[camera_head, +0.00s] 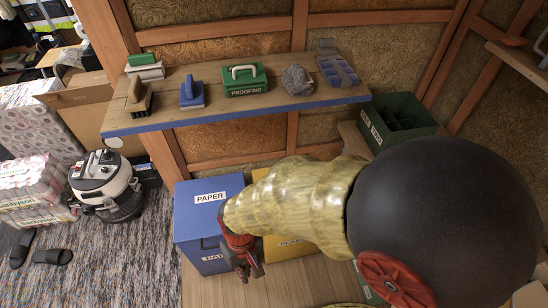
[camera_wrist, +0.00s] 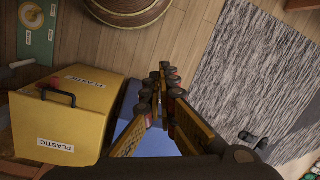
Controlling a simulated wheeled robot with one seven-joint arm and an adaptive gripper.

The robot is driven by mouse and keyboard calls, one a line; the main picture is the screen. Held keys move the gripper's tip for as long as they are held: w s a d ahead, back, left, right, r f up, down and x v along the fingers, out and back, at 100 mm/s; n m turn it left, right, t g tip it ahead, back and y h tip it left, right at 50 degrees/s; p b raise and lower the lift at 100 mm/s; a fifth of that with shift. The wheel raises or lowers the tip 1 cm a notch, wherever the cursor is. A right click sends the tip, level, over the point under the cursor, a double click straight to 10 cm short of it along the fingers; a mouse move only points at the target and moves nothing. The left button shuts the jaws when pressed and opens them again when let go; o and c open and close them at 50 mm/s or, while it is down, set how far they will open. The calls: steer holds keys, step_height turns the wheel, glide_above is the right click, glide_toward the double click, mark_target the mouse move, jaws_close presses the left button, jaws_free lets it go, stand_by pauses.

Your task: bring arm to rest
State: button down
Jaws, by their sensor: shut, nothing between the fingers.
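My arm reaches in from the right of the head view, with a pale yellow sleeve on it. My gripper (camera_head: 249,272) hangs at its end, pointing down in front of the blue PAPER box (camera_head: 190,229) and the yellow box (camera_head: 279,246). In the wrist view my gripper (camera_wrist: 163,73) has its fingertips together with nothing between them. The blue box (camera_wrist: 130,100) shows behind the fingers there, and the yellow PLASTIC box (camera_wrist: 93,92) stands left of them. My arm hides part of the yellow box in the head view.
A wooden shelf (camera_head: 222,118) with a blue edge holds brushes, a green PROOFING box (camera_head: 246,80), a grey lump and a blue tray. A dark green crate (camera_head: 398,122) stands right. A vacuum cleaner (camera_head: 104,185) and slippers are left.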

steer(key=w+d+r+m+t, duration=0.2)
steer(key=d+r+m+t, duration=0.1)
steer(key=d+r, duration=1.1)
steer(key=w+d+r+m+t+p, duration=0.1)
steer(key=d+r+m+t, duration=0.3)
steer(key=d+r, duration=1)
steer(key=shift+w+r, duration=0.55)
steer(key=shift+w, duration=0.05)
